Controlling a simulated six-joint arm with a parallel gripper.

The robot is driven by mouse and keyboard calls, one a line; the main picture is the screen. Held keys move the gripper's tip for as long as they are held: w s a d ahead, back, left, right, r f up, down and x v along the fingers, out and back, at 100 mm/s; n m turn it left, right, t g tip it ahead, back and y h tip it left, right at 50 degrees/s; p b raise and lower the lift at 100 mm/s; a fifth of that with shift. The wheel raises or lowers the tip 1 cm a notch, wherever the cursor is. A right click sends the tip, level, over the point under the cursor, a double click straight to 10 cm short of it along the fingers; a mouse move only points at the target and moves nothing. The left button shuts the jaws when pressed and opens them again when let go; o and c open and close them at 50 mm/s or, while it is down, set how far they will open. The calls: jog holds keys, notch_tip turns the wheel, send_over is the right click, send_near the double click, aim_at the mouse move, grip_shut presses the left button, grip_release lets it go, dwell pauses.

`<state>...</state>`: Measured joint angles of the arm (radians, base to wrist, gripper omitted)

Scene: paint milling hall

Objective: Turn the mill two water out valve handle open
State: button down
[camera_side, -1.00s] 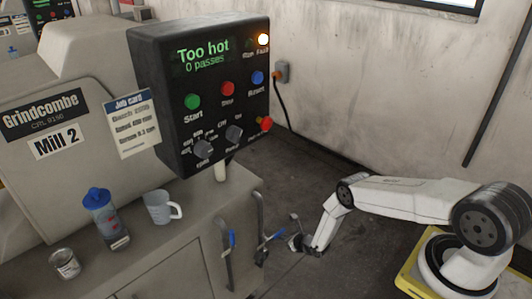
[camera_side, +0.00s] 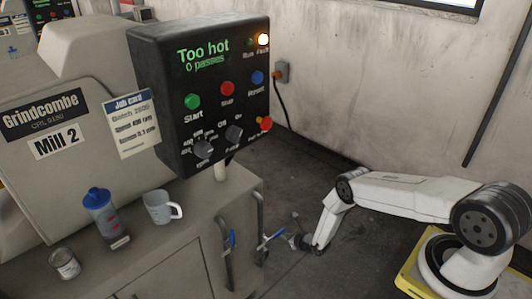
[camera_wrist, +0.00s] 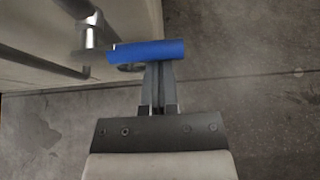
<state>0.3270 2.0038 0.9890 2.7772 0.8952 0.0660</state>
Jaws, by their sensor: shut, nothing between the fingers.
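Two grey pipes with blue valve handles run down the side of the mill's cabinet in the side view. The left blue handle (camera_side: 231,239) lies nearly along its pipe. The right blue handle (camera_side: 272,236) sticks out across its pipe, towards my gripper (camera_side: 293,240). No label shows which is water out. In the wrist view my gripper (camera_wrist: 158,67) is shut, its fingers together and empty. The fingertips are at the lower edge of a blue handle (camera_wrist: 150,50), touching or very close; I cannot tell which. The handle's left end is by a metal valve fitting (camera_wrist: 92,35).
The Mill 2 control box (camera_side: 205,95) shows "Too hot" and "0 passes", with an amber lamp lit. A blue-lidded bottle (camera_side: 101,215), a mug (camera_side: 159,207) and a tin (camera_side: 65,263) stand on the cabinet top. The floor (camera_side: 312,175) beyond my gripper is clear.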

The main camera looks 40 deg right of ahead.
jog(key=shift+w+r, duration=0.15)
jog(key=shift+r, duration=0.15)
jog(key=shift+a+r, duration=0.2)
jog(key=shift+r, duration=0.45)
jog(key=shift+a+r, duration=0.25)
jog(key=shift+r, duration=0.4)
jog(key=shift+a+r, duration=0.2)
jog(key=shift+r, duration=0.45)
jog(key=shift+a+r, duration=0.4)
jog(key=shift+r, duration=0.05)
jog(key=shift+d+f, duration=0.15)
send_near(282, 231)
jog(key=shift+s+a+f, duration=0.15)
jog(key=shift+s+a, duration=0.5)
jog(key=shift+a, duration=0.25)
jog(key=shift+s+a+f, duration=0.15)
jog(key=shift+s+a, duration=0.5)
jog(key=shift+a, duration=0.2)
